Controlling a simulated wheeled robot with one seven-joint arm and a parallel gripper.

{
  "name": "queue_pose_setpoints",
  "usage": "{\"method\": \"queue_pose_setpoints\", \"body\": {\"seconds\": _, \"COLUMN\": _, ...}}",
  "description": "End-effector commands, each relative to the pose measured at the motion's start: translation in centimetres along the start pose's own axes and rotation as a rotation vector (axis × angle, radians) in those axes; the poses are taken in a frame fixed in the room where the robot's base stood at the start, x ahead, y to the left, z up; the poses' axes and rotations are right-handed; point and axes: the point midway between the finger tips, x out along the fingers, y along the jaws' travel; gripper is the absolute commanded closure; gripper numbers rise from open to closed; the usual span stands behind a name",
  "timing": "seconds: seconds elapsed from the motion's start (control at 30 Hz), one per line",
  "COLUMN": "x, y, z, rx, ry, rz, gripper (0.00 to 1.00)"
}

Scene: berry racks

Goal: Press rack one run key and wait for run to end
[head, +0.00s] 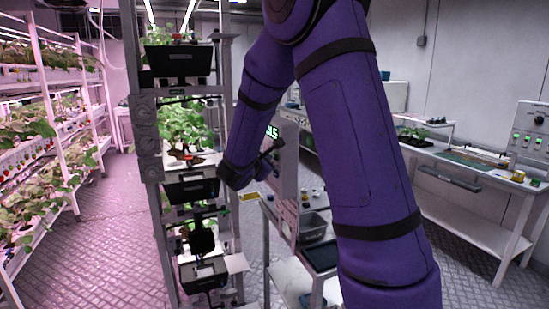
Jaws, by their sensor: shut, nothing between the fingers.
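A grey metal rack (150,160) with black-fronted trays (190,187) and leafy berry plants (183,125) stands left of centre. Just right of it is an upright grey panel (289,160) with a lit green display (272,131), partly hidden by my purple arm. My gripper (277,147) is shut and empty, at the panel just below the display. I cannot tell whether it touches the panel. No run key can be made out, and no label shows which rack is rack one.
A small grey cart (275,215) with jars and a dark tray (322,257) stands below the panel. A long bench (460,168) with a control box (530,133) is at the right. Pink-lit plant shelves (75,165) line the left. The left aisle floor is clear.

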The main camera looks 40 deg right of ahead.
Motion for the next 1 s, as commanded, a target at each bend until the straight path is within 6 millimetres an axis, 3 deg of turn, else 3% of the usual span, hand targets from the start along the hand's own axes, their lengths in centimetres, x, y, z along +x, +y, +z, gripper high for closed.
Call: {"method": "queue_pose_setpoints", "body": {"seconds": 1.0, "x": 0.61, "y": -0.44, "z": 0.45, "rx": 0.0, "ry": -0.001, "rz": 0.0, "gripper": 1.0}}
